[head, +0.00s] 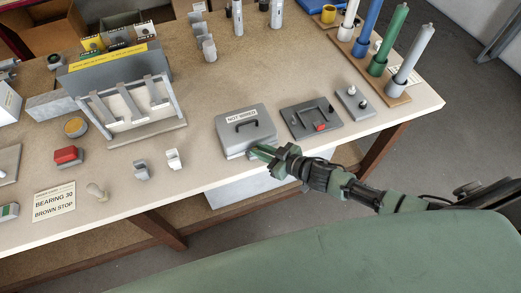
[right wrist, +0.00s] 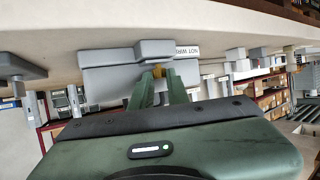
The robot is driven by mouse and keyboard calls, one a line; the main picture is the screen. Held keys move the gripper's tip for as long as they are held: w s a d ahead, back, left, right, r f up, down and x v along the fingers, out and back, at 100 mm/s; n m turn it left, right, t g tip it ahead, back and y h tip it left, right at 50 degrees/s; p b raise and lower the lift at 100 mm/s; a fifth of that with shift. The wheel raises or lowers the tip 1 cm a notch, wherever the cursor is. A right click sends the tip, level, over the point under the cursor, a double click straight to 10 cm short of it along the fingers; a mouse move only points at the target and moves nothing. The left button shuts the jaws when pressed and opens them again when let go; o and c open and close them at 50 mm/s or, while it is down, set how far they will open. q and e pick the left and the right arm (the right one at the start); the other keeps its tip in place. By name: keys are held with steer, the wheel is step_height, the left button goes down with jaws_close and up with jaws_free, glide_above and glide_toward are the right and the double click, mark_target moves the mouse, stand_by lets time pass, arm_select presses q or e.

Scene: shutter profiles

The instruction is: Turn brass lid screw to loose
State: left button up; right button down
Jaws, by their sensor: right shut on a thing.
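A grey box (head: 232,141) with a dark handle on its lid and a label reading "NOT WIRED" (head: 241,116) sits near the front edge of the table. It also shows in the right wrist view (right wrist: 105,80), where it looks upside down. The brass lid screw (right wrist: 157,71) shows as a small yellow bit at the box's front, between my fingertips. My right gripper (head: 258,151) reaches in from the right and is shut on the screw; the fingers (right wrist: 160,82) hide most of it. In the head view the screw is hidden. My left gripper is not in view.
A dark grey panel (head: 297,123) with a red part and a smaller grey plate (head: 348,107) lie right of the box. Small grey and white blocks (head: 141,171) stand to its left. Coloured posts stand at the back right. The table's front edge runs just below the box.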

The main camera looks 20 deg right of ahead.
steer(key=c, duration=1.4)
jaws_free()
